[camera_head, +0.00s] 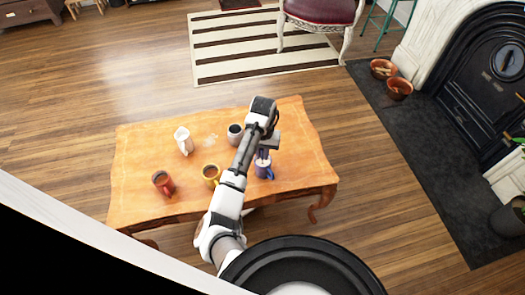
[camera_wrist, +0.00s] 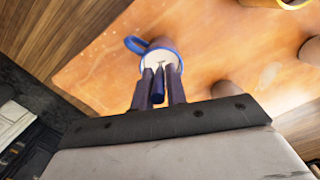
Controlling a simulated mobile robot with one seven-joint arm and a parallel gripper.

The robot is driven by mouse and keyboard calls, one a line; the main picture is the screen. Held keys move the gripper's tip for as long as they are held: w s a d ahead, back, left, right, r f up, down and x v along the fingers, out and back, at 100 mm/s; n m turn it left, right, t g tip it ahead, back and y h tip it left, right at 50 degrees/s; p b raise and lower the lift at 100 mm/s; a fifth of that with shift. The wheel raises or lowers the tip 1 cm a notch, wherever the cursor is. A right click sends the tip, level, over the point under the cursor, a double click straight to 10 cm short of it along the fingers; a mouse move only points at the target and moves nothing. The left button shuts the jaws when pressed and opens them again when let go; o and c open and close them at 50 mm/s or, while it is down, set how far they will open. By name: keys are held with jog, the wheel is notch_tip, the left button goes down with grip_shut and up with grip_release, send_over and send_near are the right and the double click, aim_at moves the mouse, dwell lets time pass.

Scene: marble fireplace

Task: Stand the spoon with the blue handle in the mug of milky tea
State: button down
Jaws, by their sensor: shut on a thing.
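The mug of milky tea (camera_head: 264,171) is blue and stands upright near the right end of the table. In the wrist view its blue rim and pale tea (camera_wrist: 150,61) show just beyond my fingertips. My gripper (camera_head: 263,154) points down over this mug; in the wrist view its two dark fingers (camera_wrist: 159,72) are shut on the blue-handled spoon (camera_wrist: 158,90). The handle lies between the fingers and lines up with the mug's opening. The spoon's lower end is hidden or too small to make out, so I cannot tell how deep it reaches.
The wooden table (camera_head: 137,152) also bears a red mug (camera_head: 163,184), a yellow mug (camera_head: 211,175), a grey mug (camera_head: 235,135) and a white jug (camera_head: 184,142). My forearm passes above the table between the yellow and blue mugs. The table's right end is clear.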

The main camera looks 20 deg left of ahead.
jog(key=shift+f, duration=0.4)
jog(key=c, duration=0.9)
grip_release()
jog(key=shift+o, duration=0.2)
jog(key=shift+r+p, duration=4.35)
jog(key=shift+r, duration=0.2)
